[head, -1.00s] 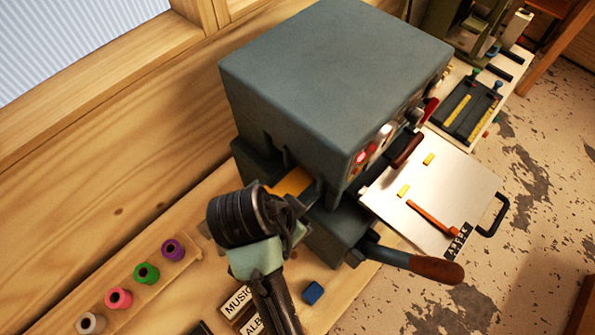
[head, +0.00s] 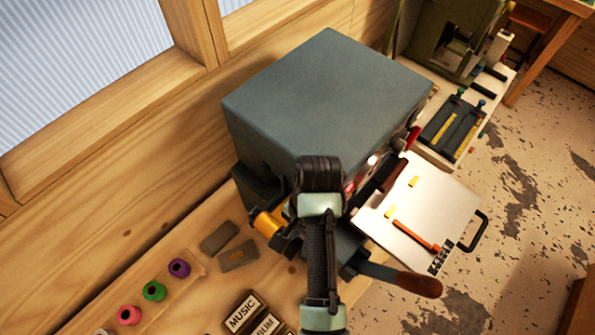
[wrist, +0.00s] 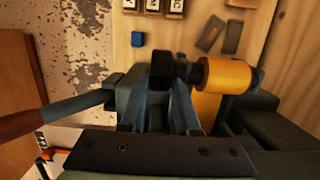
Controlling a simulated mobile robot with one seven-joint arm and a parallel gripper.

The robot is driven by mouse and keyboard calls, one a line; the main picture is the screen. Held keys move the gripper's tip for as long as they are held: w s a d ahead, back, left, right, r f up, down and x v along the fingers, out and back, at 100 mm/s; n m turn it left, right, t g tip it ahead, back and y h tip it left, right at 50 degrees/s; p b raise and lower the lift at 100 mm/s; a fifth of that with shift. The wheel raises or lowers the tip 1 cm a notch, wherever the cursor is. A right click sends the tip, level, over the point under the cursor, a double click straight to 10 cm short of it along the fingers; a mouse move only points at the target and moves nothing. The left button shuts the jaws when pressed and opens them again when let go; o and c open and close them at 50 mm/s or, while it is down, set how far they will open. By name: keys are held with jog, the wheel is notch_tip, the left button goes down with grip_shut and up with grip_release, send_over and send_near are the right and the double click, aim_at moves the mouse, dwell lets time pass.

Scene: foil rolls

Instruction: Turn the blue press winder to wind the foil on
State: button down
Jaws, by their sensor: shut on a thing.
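The blue press (head: 330,90) is a large grey-blue box on the wooden bench. A gold foil roll (head: 265,222) sits at its near left side, and it also shows in the wrist view (wrist: 228,76). The dark winder knob (wrist: 162,66) lies at the left end of the roll's shaft in the wrist view. My gripper (wrist: 168,88) is shut on this knob, with its fingers along the knob's sides. Gold foil runs from the roll toward the press. In the head view my arm hides the winder and the fingertips.
A long lever with a brown grip (head: 412,282) sticks out near my arm. A pale plate (head: 420,205) with a black handle juts from the press front. Coloured foil spools (head: 154,290) and label blocks (head: 243,313) lie on the bench. A green press (head: 465,35) stands behind.

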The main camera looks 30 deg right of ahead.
jog(key=shift+d+y, duration=0.1)
jog(key=shift+y, duration=0.4)
jog(key=c, duration=0.6)
grip_release()
jog(key=shift+c, duration=0.2)
